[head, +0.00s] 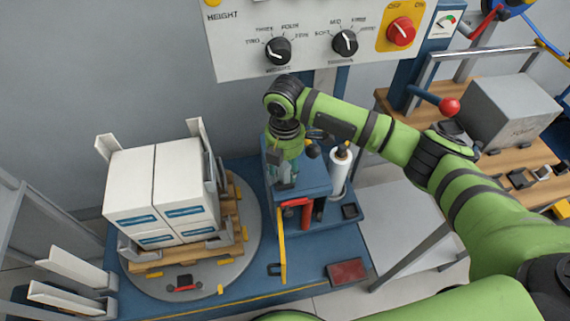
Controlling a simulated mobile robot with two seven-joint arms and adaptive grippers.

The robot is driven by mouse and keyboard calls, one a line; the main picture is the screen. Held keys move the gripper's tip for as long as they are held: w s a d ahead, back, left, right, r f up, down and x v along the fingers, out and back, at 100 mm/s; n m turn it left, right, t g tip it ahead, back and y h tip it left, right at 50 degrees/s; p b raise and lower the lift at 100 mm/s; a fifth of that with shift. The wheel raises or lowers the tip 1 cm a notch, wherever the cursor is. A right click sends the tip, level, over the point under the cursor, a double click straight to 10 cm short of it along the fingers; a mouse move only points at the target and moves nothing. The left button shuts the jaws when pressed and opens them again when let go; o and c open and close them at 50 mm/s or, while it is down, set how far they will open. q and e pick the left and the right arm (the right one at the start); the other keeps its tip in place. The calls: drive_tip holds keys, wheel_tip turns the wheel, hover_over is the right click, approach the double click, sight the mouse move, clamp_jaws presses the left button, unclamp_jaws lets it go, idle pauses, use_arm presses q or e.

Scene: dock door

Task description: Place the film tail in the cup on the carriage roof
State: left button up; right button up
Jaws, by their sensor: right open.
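My right gripper (284,182) points down over the blue carriage (316,180) beside the turntable. It is open, and its fingertips are small and dark against the carriage. The white film roll (340,174) stands upright on the right side of the carriage. I cannot make out the film tail or the cup on the carriage roof; my gripper and wrist cover part of that roof. My left gripper is not in view.
White cartons (150,185) stand on a wooden pallet (232,238) on the round turntable (250,250), left of the carriage. A yellow bar (282,245) stands in front of the carriage. A control panel (310,45) is behind. A wooden bench (520,170) with a grey box (512,108) is at right.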

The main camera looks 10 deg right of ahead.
wheel_tip(320, 180, up, 12)
drive_tip(key=b, duration=0.2)
drive_tip(key=shift+r, duration=0.15)
idle(1.2)
